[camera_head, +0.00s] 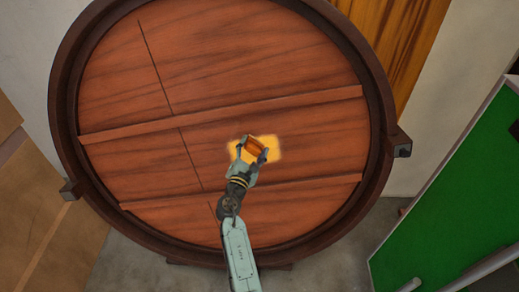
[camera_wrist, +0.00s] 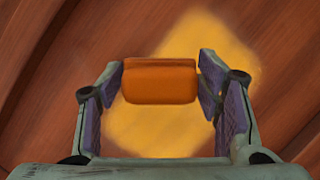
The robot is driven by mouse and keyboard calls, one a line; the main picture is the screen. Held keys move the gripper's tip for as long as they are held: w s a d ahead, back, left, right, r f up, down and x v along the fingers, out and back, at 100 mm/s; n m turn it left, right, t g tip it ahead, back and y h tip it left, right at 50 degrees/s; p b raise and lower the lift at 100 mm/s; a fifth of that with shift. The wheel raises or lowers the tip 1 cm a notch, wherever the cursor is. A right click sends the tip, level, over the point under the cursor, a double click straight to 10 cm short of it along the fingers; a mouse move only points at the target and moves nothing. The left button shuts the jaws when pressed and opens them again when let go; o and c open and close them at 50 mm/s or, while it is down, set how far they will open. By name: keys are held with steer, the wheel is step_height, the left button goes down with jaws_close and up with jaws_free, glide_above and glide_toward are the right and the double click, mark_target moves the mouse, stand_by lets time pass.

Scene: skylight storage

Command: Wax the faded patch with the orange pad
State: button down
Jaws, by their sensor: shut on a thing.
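The faded patch (camera_head: 272,148) is a pale yellow-orange area on the reddish wooden face of a large round barrel-like piece, low and right of its centre. It also shows in the wrist view (camera_wrist: 215,50), spreading behind and around the pad. The orange pad (camera_wrist: 160,82) is a small block between my fingers, in front of the patch. In the head view the pad (camera_head: 255,148) overlaps the patch. My gripper (camera_head: 253,152) is shut on the pad, with one finger at each end of it. I cannot tell whether the pad touches the wood.
The round wooden face (camera_head: 230,60) has a dark raised rim (camera_head: 62,120) and raised cross battens (camera_head: 300,102) above and below the patch. A green panel (camera_head: 450,190) with a grey handle stands at right. Brown boxes (camera_head: 45,220) stand at left.

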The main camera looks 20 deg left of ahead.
steer(key=shift+s+a, duration=0.1)
steer(key=shift+a, duration=0.2)
steer(key=a, duration=0.1)
steer(key=s+a+b, duration=0.1)
steer(key=a+f, duration=0.1)
steer(key=a, duration=0.1)
steer(key=shift+s+b, duration=0.3)
steer(key=shift+s, duration=0.1)
steer(key=s+d+r+p, duration=0.1)
steer(key=s+p, duration=0.1)
steer(key=s, duration=0.4)
steer(key=shift+s+d+r+p, duration=0.15)
steer(key=shift+d+r+p, duration=0.2)
steer(key=shift+d+p, duration=0.05)
stand_by(0.3)
stand_by(0.4)
